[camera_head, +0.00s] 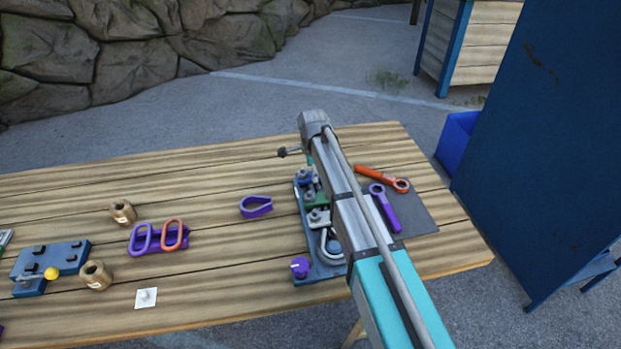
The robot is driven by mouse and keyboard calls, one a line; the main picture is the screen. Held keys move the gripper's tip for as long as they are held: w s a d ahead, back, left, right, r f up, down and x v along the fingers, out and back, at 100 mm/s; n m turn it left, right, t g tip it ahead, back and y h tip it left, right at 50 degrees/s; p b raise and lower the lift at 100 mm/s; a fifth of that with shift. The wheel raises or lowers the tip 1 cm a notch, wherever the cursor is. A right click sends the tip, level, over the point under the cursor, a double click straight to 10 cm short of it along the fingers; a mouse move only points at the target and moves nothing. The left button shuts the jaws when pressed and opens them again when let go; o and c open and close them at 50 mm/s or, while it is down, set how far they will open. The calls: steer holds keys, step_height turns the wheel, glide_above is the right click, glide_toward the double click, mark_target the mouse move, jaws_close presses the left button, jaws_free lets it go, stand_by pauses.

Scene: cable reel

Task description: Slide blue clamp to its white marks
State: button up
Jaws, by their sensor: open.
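A dark blue fixture (322,270) stands near the right end of the wooden table. It carries several small grey, blue and green parts in a row. I cannot tell which of them is the blue clamp, and I cannot make out its white marks. My arm crosses in front of the fixture and hides its right side. At the arm's far end, a small dark piece that looks like part of my gripper (287,152) shows left of the wrist, above the fixture's far end. The gripper is open, and most of it is hidden. I see no contact with the fixture.
A purple loop (257,207) lies left of the fixture. An orange wrench (382,177) and a purple tool (385,206) lie on a dark mat (420,222) to the right. Farther left are a purple-and-orange handled piece (159,238) and brass cylinders (123,212). Bare wood lies between them.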

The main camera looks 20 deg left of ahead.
steer(key=shift+f+b, duration=0.3)
steer(key=shift+f, duration=0.25)
steer(key=c, duration=1.3)
steer(key=shift+s+d, duration=0.45)
steer(key=shift+s, duration=0.3)
steer(key=shift+s+d, duration=0.45)
steer(key=shift+s, duration=0.3)
steer(key=shift+c, duration=0.2)
steer(key=o, duration=1.3)
steer(key=shift+o, duration=0.2)
steer(key=shift+w, duration=0.1)
